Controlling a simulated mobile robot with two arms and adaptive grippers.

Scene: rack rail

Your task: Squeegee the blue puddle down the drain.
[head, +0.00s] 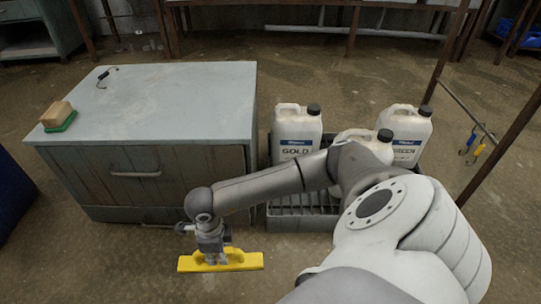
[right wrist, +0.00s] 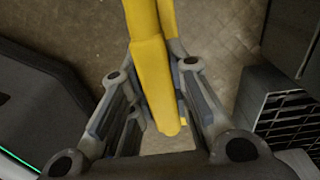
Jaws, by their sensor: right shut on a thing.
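The yellow squeegee (head: 246,261) shows in the head view as a wide yellow bar low over the floor, in front of the cabinet. My right gripper (head: 214,257) points down and is shut on it. In the right wrist view the squeegee (right wrist: 148,62) runs lengthwise between the two fingers of my right gripper (right wrist: 155,100). Whether the squeegee touches the floor is hard to tell. I see no blue puddle and no drain in either view. My left gripper is not in view.
A grey cabinet (head: 190,95) stands behind the squeegee, with a green-and-tan brush (head: 58,115) on top. To its right, a grey crate (head: 285,221) holds white jugs (head: 297,132). A rusty rack post (head: 507,140) stands at right. The floor left of the squeegee (head: 100,260) is clear.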

